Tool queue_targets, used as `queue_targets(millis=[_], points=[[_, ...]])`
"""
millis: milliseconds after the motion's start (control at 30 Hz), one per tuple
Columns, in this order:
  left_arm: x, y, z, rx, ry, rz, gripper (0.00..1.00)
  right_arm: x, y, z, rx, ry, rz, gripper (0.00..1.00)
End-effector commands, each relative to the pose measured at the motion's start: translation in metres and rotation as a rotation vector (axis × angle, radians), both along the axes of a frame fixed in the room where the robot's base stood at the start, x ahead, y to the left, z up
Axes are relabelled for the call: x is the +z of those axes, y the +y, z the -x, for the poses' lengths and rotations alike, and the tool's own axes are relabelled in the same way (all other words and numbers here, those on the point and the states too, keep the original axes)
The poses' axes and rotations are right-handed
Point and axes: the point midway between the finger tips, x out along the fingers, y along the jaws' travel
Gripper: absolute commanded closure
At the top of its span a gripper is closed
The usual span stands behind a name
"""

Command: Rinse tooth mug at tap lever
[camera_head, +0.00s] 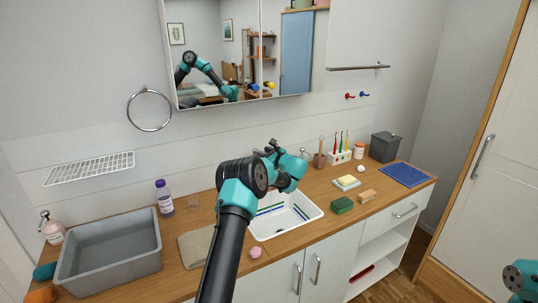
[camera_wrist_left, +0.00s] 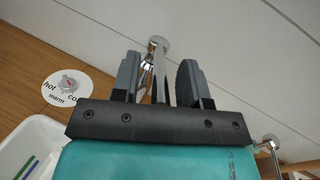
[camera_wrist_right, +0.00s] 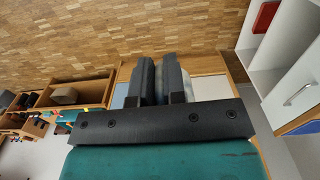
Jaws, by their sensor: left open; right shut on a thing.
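My left gripper (camera_wrist_left: 158,82) is open at the tap behind the basin. A chrome tap part (camera_wrist_left: 158,45), perhaps the lever, shows between its fingers; contact cannot be told. In the head view, my left gripper (camera_head: 274,150) hides much of the tap. My right gripper (camera_wrist_right: 156,80) is away from the counter, low at the right.
A grey tub (camera_head: 110,262), purple bottle (camera_head: 164,197) and brown cloth (camera_head: 196,245) lie left of the basin. A green sponge (camera_head: 342,205), soap dish (camera_head: 346,183) and brush holder (camera_head: 340,157) are right. A hot-warm-cold dial (camera_wrist_left: 67,84) sits beside the tap.

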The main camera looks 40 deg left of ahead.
Motion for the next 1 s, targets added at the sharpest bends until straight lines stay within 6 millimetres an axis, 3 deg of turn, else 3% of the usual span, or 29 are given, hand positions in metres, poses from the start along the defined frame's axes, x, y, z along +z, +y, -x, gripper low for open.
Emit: queue_targets(millis=[367, 800, 1000], points=[[0.0, -0.014, 0.0, -0.001, 0.001, 0.001, 0.59, 0.0, 0.0, 0.0, 0.0, -0.001, 0.0, 1.0], [0.0, -0.09, 0.003, -0.002, 0.001, 0.001, 0.59, 0.0, 0.0, 0.0, 0.0, -0.001, 0.0, 1.0], [0.0, -0.115, 0.004, -0.001, 0.0, 0.001, 0.59, 0.0, 0.0, 0.0, 0.0, -0.001, 0.0, 1.0]])
